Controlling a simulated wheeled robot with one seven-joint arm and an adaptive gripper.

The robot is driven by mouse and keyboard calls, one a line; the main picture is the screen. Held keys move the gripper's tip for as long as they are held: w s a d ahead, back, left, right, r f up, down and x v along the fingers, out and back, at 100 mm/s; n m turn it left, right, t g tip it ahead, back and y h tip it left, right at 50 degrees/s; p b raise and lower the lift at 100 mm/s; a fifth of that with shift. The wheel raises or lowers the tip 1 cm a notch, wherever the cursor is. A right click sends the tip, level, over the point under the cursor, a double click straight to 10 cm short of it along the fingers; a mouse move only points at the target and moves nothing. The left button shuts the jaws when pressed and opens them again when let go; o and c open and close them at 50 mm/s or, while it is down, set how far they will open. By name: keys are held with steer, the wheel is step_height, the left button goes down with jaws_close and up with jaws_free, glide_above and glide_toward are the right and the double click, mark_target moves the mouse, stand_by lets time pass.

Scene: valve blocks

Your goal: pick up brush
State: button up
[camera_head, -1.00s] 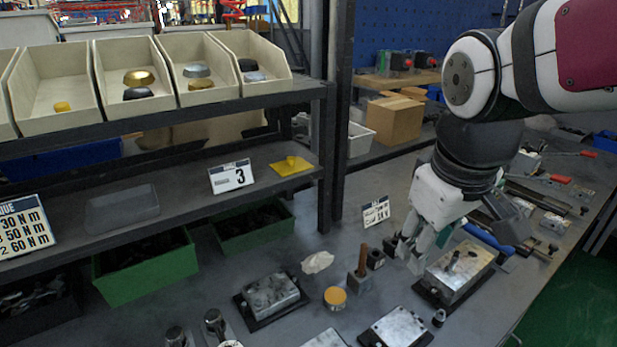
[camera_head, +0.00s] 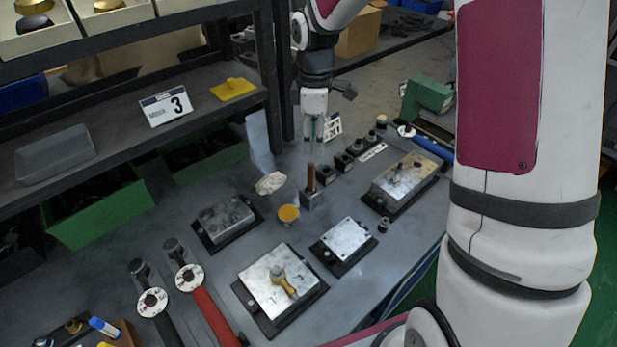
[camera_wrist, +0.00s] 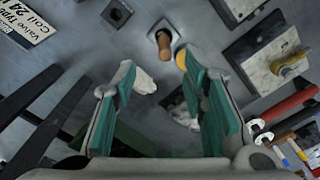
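The brush shows as an upright brown handle (camera_head: 311,178) in a small grey block (camera_head: 312,199) on the bench, in the middle of the head view. Its lower end is hidden in the block. In the wrist view the handle (camera_wrist: 164,44) is near the top, just beyond the fingertips. My gripper (camera_head: 314,146) points down just above the handle in the head view, apart from it as far as I can see. In the wrist view my gripper (camera_wrist: 158,60) is open and empty, its teal-padded fingers either side of the handle's line.
A yellow-topped round tin (camera_head: 288,214) and a crumpled pale rag (camera_head: 270,183) are near the block. Small dark blocks (camera_head: 343,162) and a metal valve block (camera_head: 404,181) are to the right. A dark shelf post (camera_head: 272,75) rises close to the gripper's left.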

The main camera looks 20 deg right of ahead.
glide_toward(310, 190)
steer(key=shift+w+d+f, duration=0.45)
steer(key=shift+d+f, duration=0.1)
steer(key=shift+d, duration=0.05)
steer(key=f, duration=0.3)
steer(key=f+p, duration=0.1)
steer(key=shift+s+a+f, duration=0.2)
steer(key=shift+a+f, duration=0.05)
steer(key=shift+a, duration=0.15)
steer(key=shift+f, duration=0.5)
jaws_close()
